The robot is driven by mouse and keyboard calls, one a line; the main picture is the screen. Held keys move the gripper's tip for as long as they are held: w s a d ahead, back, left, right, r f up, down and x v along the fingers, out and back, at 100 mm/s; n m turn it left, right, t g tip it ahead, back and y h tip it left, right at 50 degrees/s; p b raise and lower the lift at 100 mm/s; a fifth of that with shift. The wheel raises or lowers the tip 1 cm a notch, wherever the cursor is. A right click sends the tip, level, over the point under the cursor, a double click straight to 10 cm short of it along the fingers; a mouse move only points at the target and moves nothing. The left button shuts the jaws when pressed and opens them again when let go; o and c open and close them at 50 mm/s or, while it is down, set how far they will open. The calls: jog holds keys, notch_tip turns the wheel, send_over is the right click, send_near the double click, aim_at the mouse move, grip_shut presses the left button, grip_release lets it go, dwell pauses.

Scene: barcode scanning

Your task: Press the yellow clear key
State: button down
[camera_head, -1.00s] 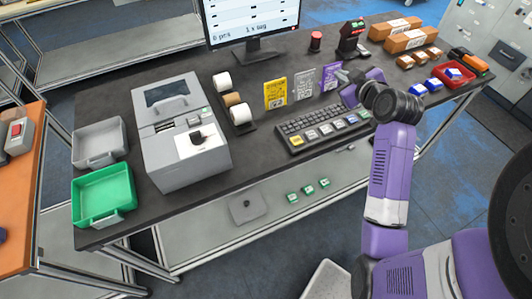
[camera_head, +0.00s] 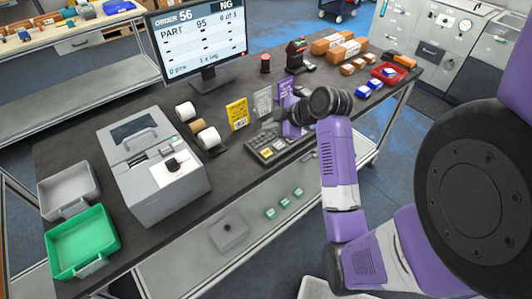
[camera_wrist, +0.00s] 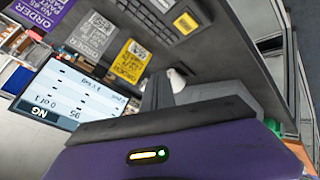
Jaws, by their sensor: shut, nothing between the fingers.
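The yellow clear key (camera_head: 266,153) is on the front row of the dark keyboard (camera_head: 255,146), near its left end. A yellow key (camera_wrist: 186,23) also shows near the top of the wrist view, on the keyboard (camera_wrist: 160,25).
A monitor (camera_head: 200,45) reads order 56, part 95, NG, 0 of 1. Yellow (camera_head: 237,114), grey (camera_head: 262,101) and purple (camera_head: 286,92) order cards stand behind the keyboard. Paper rolls (camera_head: 208,138) and a grey machine (camera_head: 150,170) are on the left. Boxes (camera_head: 347,48) stand at back right.

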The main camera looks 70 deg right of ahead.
aim_at(269, 154)
jog(key=shift+f+b, duration=3.55)
jog(key=shift+f, duration=0.85)
jog(key=shift+f, duration=0.1)
jog(key=shift+f, duration=0.3)
jog(key=shift+f+b, duration=0.5)
jog(key=shift+b, duration=0.05)
jog(key=shift+r, duration=0.1)
jog(key=shift+r+p, duration=0.8)
jog(key=shift+r, duration=0.1)
notch_tip(269, 154, up, 5)
jog(key=p, duration=0.4)
